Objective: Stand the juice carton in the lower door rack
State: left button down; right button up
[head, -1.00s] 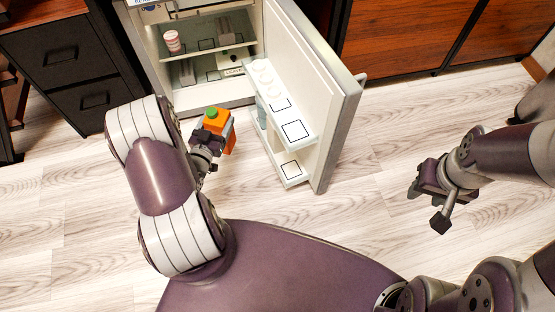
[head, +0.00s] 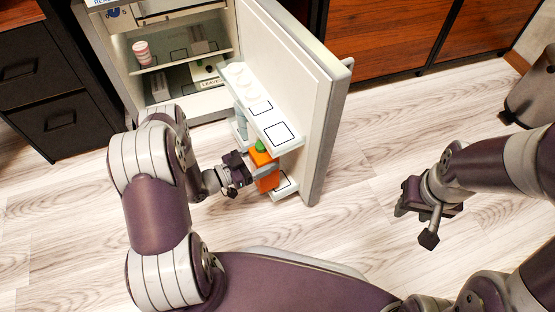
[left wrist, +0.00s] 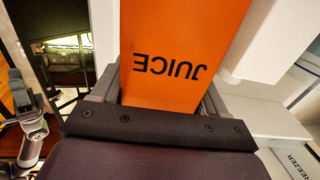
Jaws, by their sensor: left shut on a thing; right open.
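The orange juice carton (head: 268,183) with a green cap is held by my left gripper (head: 247,172) in the head view. The left wrist view shows the carton (left wrist: 180,50) between the fingers, its JUICE lettering upside down. In the head view the carton is at the lower door rack (head: 284,186), partly beneath the upper door rack (head: 262,115). I cannot tell whether its base touches the lower rack. My right gripper (head: 417,217) is open and empty above the floor, well right of the fridge door.
The fridge door (head: 315,110) stands open. White round items (head: 239,75) sit in the upper rack, and a pale bottle (head: 241,122) stands in the lower rack's far part. A striped cup (head: 141,53) is on a fridge shelf.

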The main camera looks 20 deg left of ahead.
aim_at(254, 168)
pick_arm(q)
jog(key=w+d+f+b, duration=0.3)
jog(key=b, duration=0.1)
jog(key=shift+w+d+f+b, duration=0.2)
jog(key=shift+w+d+b, duration=0.1)
jog(key=shift+d+b, duration=0.05)
grip_release()
jog(key=shift+f, duration=0.15)
jog(key=p+v, duration=0.2)
jog(key=v, duration=0.2)
jog(key=p+v, duration=0.1)
jog(key=v, duration=0.2)
jog(key=p+v, duration=0.2)
jog(key=v, duration=0.2)
jog(key=shift+s+a+r+p, duration=0.15)
jog(key=shift+a+r+p, duration=0.1)
jog(key=shift+a+p, duration=0.1)
jog(key=shift+s+f, duration=0.1)
jog(key=shift+s, duration=0.05)
